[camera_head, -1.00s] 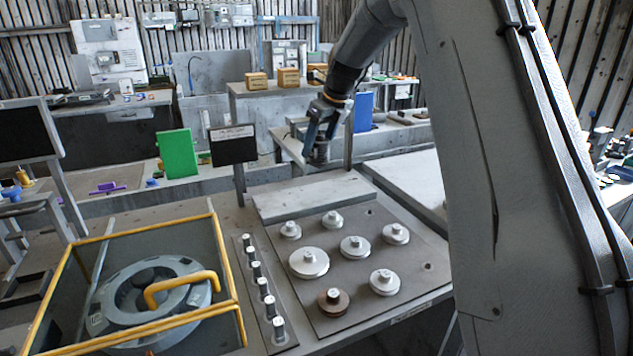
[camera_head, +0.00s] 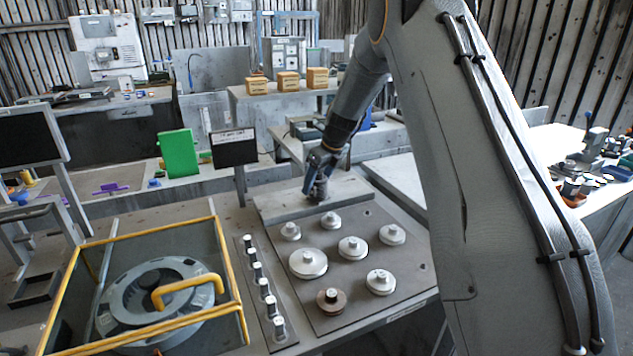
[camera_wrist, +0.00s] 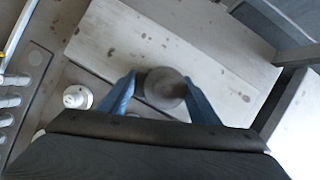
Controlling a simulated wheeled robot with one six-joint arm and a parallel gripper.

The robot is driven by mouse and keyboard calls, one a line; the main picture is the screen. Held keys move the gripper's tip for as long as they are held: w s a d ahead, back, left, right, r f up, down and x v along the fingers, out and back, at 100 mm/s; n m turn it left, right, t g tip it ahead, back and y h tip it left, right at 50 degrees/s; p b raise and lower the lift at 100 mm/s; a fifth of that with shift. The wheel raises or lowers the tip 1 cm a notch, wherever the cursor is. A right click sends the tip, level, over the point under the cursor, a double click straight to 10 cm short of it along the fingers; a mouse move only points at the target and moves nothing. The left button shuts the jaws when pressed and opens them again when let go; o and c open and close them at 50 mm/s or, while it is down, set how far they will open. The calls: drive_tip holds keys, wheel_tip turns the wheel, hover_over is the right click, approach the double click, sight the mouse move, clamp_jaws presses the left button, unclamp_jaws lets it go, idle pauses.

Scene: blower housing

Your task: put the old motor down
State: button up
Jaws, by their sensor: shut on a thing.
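My gripper (camera_head: 318,180) is over the grey raised slab (camera_head: 275,209) at the back of the work table. Its blue fingers are shut on the old motor, a dark round piece (camera_wrist: 165,88) seen from above in the wrist view. In the head view the motor (camera_head: 317,192) hangs below the fingers, at or just above the slab's top; I cannot tell whether it touches. The slab (camera_wrist: 120,45) fills most of the wrist view's middle and is bare around the motor.
A plate (camera_head: 325,300) with several light round parts and a brown one (camera_head: 332,300) lies in front of the slab. A strip of small pegs (camera_head: 262,285) runs left of it. A black sign (camera_head: 234,147) stands behind.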

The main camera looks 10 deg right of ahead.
drive_tip(key=o, duration=1.4)
drive_tip(key=shift+f, duration=0.1)
drive_tip(key=b+v, duration=0.3)
drive_tip(key=v, duration=0.9)
drive_tip(key=shift+s, duration=0.1)
